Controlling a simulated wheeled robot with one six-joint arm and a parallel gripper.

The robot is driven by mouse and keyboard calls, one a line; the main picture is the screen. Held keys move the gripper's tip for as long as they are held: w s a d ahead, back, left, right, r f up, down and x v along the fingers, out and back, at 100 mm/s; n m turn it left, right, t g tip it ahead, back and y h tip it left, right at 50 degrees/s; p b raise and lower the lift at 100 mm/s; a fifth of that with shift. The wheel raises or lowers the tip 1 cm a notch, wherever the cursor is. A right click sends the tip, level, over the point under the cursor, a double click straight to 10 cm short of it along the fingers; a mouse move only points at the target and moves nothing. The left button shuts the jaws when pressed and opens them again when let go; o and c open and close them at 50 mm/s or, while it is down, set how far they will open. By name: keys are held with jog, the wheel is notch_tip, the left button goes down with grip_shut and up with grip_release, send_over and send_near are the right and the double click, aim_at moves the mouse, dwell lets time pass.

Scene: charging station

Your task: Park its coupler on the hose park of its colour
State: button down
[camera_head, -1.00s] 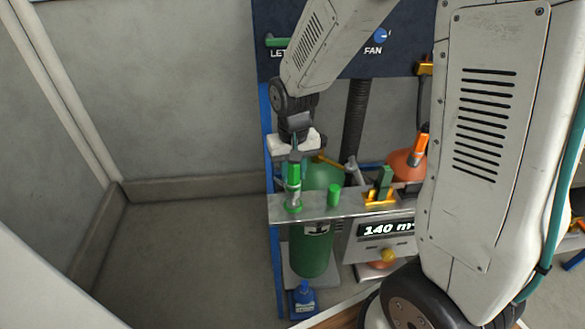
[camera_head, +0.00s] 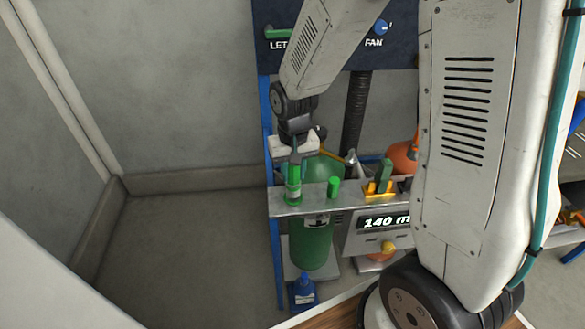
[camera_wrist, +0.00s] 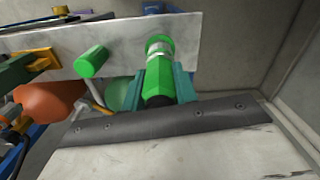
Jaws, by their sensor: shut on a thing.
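My gripper (camera_head: 294,150) is shut on a green coupler (camera_head: 293,181) at the left end of a grey metal shelf. In the wrist view the teal fingers (camera_wrist: 165,84) sit on both sides of the coupler (camera_wrist: 159,78). A green ring (camera_wrist: 159,42) with a silver band shows at the coupler's far end, against the shelf plate (camera_wrist: 120,45). The coupler stands about upright over the shelf; whether it is fully seated I cannot tell. A short green peg (camera_head: 334,187) stands on the shelf just right of it, also in the wrist view (camera_wrist: 91,62).
A yellow bracket with a dark green block (camera_head: 384,178) is farther right on the shelf (camera_head: 312,206). A green cylinder (camera_head: 312,250) stands below, with a blue bottle (camera_head: 303,292) in front. An orange cylinder (camera_head: 403,159) is behind. Floor at left is clear.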

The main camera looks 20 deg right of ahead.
jog(key=shift+f, duration=0.45)
jog(key=c, duration=1)
grip_release()
notch_tip(320, 180, up, 8)
jog(key=shift+f, duration=0.1)
jog(key=shift+n+t, duration=0.7)
jog(key=shift+n, duration=0.2)
jog(key=s+d+r, duration=0.1)
jog(key=s+r, duration=0.3)
jog(key=s, duration=0.3)
jog(key=s+d+r, duration=0.1)
jog(key=s+r, duration=0.4)
jog(key=s, duration=0.2)
jog(key=s+d+r, duration=0.1)
jog(key=s+r, duration=0.4)
jog(key=s, duration=0.3)
jog(key=shift+r, duration=0.15)
